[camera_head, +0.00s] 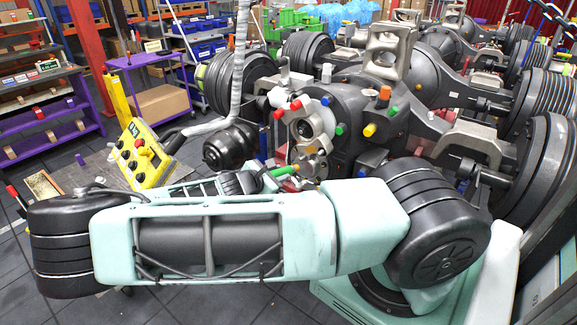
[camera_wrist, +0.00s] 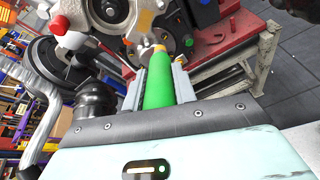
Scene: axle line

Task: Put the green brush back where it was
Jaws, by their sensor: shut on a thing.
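The green brush (camera_wrist: 159,85) sits lengthwise between the two fingers of my gripper (camera_wrist: 158,76) in the wrist view, with an orange-tan end pointing away from me. My gripper is shut on it. In the head view a bit of the green brush (camera_head: 283,170) shows beyond my arm, and most of my gripper is hidden behind my own forearm. The brush's far end is close to the grey metal axle housing (camera_head: 345,115); I cannot tell whether it touches. The place where the brush was before cannot be made out.
Axles with ribbed drums (camera_head: 548,85) fill the right side. Coloured caps stick out of the near housing. A red bench (camera_wrist: 235,68) stands beyond the gripper. Purple shelving (camera_head: 50,120) stands at far left.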

